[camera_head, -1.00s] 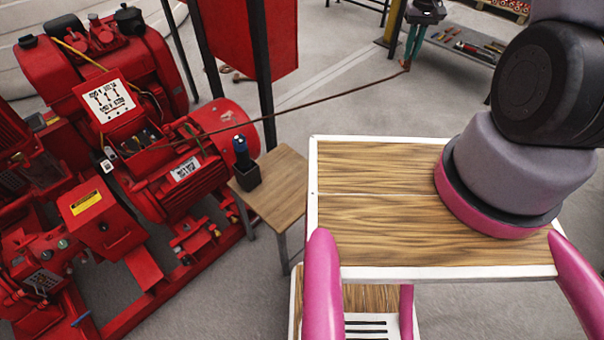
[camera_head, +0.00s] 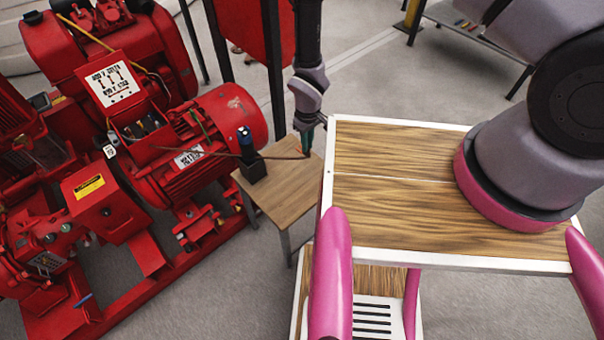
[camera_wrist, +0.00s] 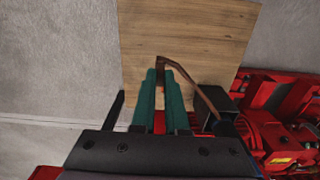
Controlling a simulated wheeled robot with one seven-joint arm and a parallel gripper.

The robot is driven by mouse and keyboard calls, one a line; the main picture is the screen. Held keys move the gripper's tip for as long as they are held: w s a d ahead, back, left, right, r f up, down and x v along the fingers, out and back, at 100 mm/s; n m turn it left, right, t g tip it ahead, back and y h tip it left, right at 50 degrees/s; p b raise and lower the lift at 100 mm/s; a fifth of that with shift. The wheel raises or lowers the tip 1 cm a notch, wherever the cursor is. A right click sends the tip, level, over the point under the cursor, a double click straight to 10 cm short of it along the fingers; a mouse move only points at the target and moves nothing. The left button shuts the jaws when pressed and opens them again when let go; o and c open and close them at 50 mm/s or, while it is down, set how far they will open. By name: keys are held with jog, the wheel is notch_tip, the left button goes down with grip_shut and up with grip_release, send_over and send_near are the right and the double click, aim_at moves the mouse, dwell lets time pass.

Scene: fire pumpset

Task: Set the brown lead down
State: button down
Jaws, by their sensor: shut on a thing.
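The brown lead (camera_head: 230,154) runs from the terminal area of the red motor across to my gripper (camera_head: 305,148). In the head view its free end is at the fingertips, over or close to the small wooden table (camera_head: 288,200). In the wrist view my gripper (camera_wrist: 166,82) has its green fingers shut on the end of the brown lead (camera_wrist: 203,94), above the table top (camera_wrist: 185,35). The lead bends at the fingertips and runs back to the right. Whether it touches the table top is hard to tell.
A black holder (camera_head: 252,170) with a blue-handled tool (camera_head: 245,138) stands on the small table, close to my gripper. The red pumpset (camera_head: 180,150) is to the left. My wooden-topped tray is to the right. The table top around the holder is mostly clear.

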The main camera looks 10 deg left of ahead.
jog(key=shift+s+a+f, duration=0.1)
jog(key=shift+s+f, duration=0.1)
jog(key=shift+f, duration=1.6)
jog(key=shift+s+a+f, duration=0.1)
jog(key=shift+s+f, duration=0.05)
jog(key=shift+f, duration=1.7)
jog(key=shift+s+a+f, duration=0.1)
jog(key=shift+s+f, duration=0.1)
jog(key=shift+f, duration=1.6)
jog(key=shift+f, duration=0.15)
jog(key=c, duration=0.9)
grip_release()
jog(key=shift+c, duration=0.2)
notch_tip(320, 180, up, 12)
jog(key=shift+r, duration=0.2)
